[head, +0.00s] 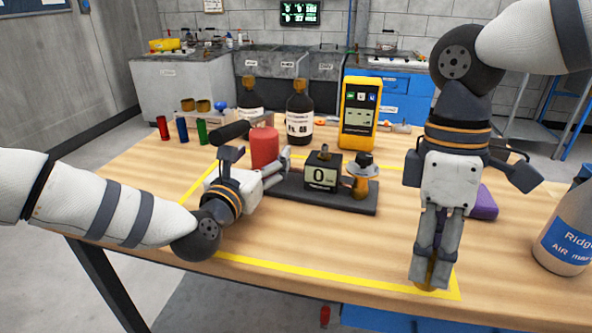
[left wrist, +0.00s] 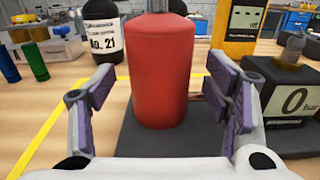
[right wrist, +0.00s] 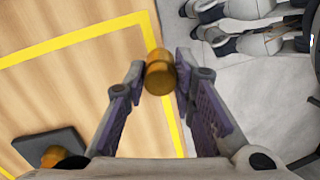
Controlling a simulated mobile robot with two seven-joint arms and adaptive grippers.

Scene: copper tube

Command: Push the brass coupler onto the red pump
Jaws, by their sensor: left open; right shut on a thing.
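The red pump (head: 264,147) stands upright on a dark base plate (head: 340,200), left of a gauge (head: 321,172) reading 0. My left gripper (head: 277,170) is open, low beside the pump. In the left wrist view the pump (left wrist: 160,70) stands between and beyond its spread fingers, with a gap on both sides. My right gripper (head: 430,279) points down over the table's front right and is shut on the brass coupler (right wrist: 160,74). The coupler shows between the fingertips in the right wrist view. In the head view only its lower end (head: 428,287) shows.
A brass-coloured fitting with a grey top (head: 361,178) stands on the plate's right end. A yellow meter (head: 360,112) and dark bottles (head: 300,115) stand behind. A purple object (head: 485,205) and a large bottle (head: 568,235) are at right. The front middle is clear.

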